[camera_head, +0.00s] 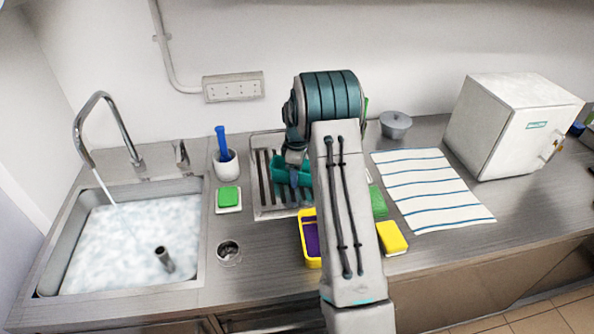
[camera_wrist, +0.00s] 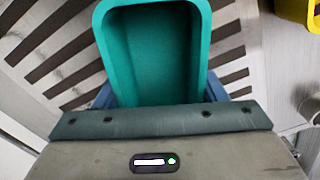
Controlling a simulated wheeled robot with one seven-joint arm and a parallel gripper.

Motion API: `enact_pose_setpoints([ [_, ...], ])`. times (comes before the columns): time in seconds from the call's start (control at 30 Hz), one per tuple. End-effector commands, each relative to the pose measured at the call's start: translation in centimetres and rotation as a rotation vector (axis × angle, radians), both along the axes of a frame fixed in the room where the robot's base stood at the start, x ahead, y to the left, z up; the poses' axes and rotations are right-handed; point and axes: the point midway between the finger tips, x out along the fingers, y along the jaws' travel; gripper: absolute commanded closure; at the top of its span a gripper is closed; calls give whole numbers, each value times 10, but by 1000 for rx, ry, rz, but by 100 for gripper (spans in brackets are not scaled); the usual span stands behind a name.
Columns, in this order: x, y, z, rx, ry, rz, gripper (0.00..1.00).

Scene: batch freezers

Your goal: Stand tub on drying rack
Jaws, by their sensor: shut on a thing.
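A teal tub (camera_wrist: 155,50) fills the upper middle of the wrist view, with its open hollow facing the camera. My gripper (camera_wrist: 160,94) is shut on the tub, with a blue finger at each side of its near end. In the head view the tub (camera_head: 280,170) shows beside my gripper (camera_head: 292,178), over the slatted drying rack (camera_head: 262,207). The rack's dark slots also show around the tub in the wrist view (camera_wrist: 50,48). My arm hides part of the tub and the rack's right side. I cannot tell whether the tub touches the rack.
A yellow tub (camera_head: 303,240) with purple inside stands in front of the rack. A green sponge on a white dish (camera_head: 228,198) and a cup with a blue-handled tool (camera_head: 225,163) stand left. The filled sink (camera_head: 120,235) is farther left. A striped towel (camera_head: 430,188) lies right.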

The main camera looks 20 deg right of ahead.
Motion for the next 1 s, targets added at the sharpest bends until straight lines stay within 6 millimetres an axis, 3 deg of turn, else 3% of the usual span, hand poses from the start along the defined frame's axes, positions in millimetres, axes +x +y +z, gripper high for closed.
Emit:
enact_pose_setpoints([
  [0.07,0,0,-3,0,0,0,62],
  [0.1,0,0,-2,0,0,0,27],
  [0.17,0,0,-2,0,0,0,14],
  [0.57,0,0,6,0,-2,0,14],
  [1.0,0,-1,93,-1,-4,0,14],
])
